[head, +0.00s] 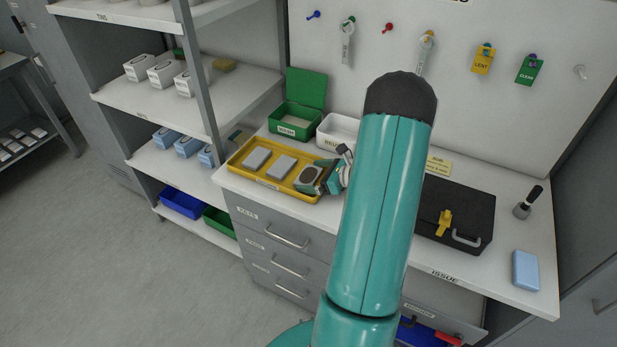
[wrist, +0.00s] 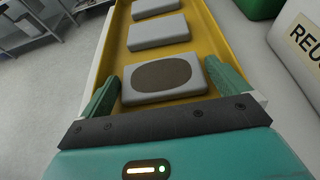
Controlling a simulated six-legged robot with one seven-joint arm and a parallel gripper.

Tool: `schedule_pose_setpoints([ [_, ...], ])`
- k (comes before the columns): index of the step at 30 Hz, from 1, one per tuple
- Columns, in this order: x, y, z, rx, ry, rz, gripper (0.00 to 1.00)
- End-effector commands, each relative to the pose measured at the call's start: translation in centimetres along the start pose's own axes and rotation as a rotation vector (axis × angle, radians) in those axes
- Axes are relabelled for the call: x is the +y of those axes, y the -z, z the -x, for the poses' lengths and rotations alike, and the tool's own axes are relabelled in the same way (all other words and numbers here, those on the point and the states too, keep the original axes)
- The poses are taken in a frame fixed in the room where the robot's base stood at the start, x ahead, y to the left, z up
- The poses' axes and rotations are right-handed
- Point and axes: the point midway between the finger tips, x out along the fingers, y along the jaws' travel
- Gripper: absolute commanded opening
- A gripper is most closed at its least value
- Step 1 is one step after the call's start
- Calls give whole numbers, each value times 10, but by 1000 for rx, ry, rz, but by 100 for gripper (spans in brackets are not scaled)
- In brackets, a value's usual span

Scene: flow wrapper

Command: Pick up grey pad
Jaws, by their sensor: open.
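Several grey pads lie in a row in a yellow tray on the counter. The nearest grey pad (wrist: 161,76) has a dark brown oval patch on top and sits between my open fingers in the wrist view. In the head view this pad (head: 311,175) shows at the tray's right end. Two plain grey pads, one in the middle (head: 281,166) and one at the left (head: 257,158), lie farther along the yellow tray (head: 240,175). My gripper (wrist: 165,88) is open, with a green finger on each side of the patched pad. Contact cannot be told. It also shows in the head view (head: 318,178).
A green lidded box (head: 297,122) and a white bin (head: 338,130) stand behind the tray. A black case (head: 455,215) and a light blue block (head: 525,270) are at the right of the counter. Shelves (head: 150,90) with boxes stand at the left. My arm hides the counter's middle.

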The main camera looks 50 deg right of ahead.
Motion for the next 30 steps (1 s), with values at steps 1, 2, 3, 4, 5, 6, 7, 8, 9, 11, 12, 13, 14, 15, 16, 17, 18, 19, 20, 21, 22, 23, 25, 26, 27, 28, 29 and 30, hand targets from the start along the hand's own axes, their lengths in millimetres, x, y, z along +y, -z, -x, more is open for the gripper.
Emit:
schedule_pose_setpoints([
  [1, 0, 0, 0, 0, 0, 0, 100],
  [2, 0, 0, 0, 0, 0, 0, 100],
  [3, 0, 0, 0, 0, 0, 0, 92],
  [4, 0, 0, 0, 0, 0, 0, 86],
  [5, 0, 0, 1, 0, 0, 0, 80],
  [6, 0, 0, 1, 0, 0, 0, 72],
  [7, 0, 0, 1, 0, 0, 0, 69],
  [8, 0, 0, 1, 0, 0, 0, 69],
  [9, 0, 0, 1, 0, 0, 0, 69],
  [11, 0, 0, 1, 0, 0, 0, 69],
  [12, 0, 0, 1, 0, 0, 0, 69],
  [13, 0, 0, 1, 0, 0, 0, 69],
  [14, 0, 0, 1, 0, 0, 0, 69],
  [15, 0, 0, 1, 0, 0, 0, 69],
  [16, 0, -1, 1, 0, 0, 1, 69],
  [17, 0, -2, 2, 0, 0, 1, 69],
  [18, 0, -4, 2, 0, 0, 2, 69],
  [19, 0, -5, 3, 0, 0, 2, 69],
  [20, 0, -7, 4, 0, 0, 2, 69],
  [21, 0, -10, 5, 0, 0, 1, 69],
  [22, 0, -13, 6, 0, 0, 2, 69],
  [23, 0, -17, 8, 0, 0, 3, 69],
  [25, 0, -28, 12, 0, 1, 3, 69],
  [26, 2, -33, 14, 0, 1, 3, 69],
  [27, 8, -38, 17, 0, 0, 2, 69],
  [28, 13, -43, 19, 0, 0, 2, 69],
  [29, 18, -49, 22, 0, 1, 3, 69],
  [30, 25, -56, 25, 0, 1, 3, 69],
])
